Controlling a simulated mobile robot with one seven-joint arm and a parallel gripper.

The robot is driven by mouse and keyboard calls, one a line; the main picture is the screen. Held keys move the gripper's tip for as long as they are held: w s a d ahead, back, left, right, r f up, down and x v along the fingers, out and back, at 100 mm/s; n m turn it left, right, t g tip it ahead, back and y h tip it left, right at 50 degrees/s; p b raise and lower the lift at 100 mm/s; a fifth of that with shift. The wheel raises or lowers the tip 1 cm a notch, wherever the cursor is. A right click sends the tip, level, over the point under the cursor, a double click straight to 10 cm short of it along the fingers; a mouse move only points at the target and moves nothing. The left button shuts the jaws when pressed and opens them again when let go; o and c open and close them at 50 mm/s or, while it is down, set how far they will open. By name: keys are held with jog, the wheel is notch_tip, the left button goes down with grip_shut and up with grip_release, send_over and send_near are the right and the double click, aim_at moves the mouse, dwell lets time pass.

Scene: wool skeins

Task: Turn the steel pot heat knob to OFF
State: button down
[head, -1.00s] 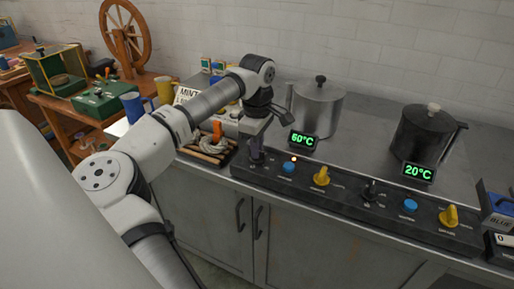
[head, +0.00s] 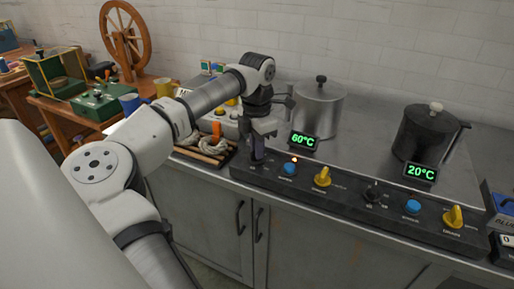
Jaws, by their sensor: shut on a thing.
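The steel pot (head: 318,112) stands upright on the counter behind a black control panel (head: 338,194). Its green display (head: 304,140) reads 60°C, and a small orange light (head: 294,159) glows on the panel. My gripper (head: 257,157) points down at the panel's left end and is shut on the heat knob there. The fingers hide most of that knob, so I cannot read its setting. A blue button (head: 289,169) and a yellow knob (head: 322,177) sit to its right.
A dark pot (head: 427,136) with a 20°C display (head: 420,173) stands at right, with its own black knob (head: 372,192), blue button (head: 412,207) and yellow knob (head: 453,217). A wooden rack with pale skeins (head: 210,145) lies left of my gripper.

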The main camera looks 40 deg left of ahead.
jog(key=n+b, duration=0.1)
jog(key=n, duration=0.5)
jog(key=shift+n, duration=0.3)
dwell(0.4)
jog(key=c, duration=1.4)
grip_release()
jog(key=shift+c, duration=0.2)
jog(key=shift+r, duration=0.1)
notch_tip(320, 180, up, 14)
jog(key=p, duration=1)
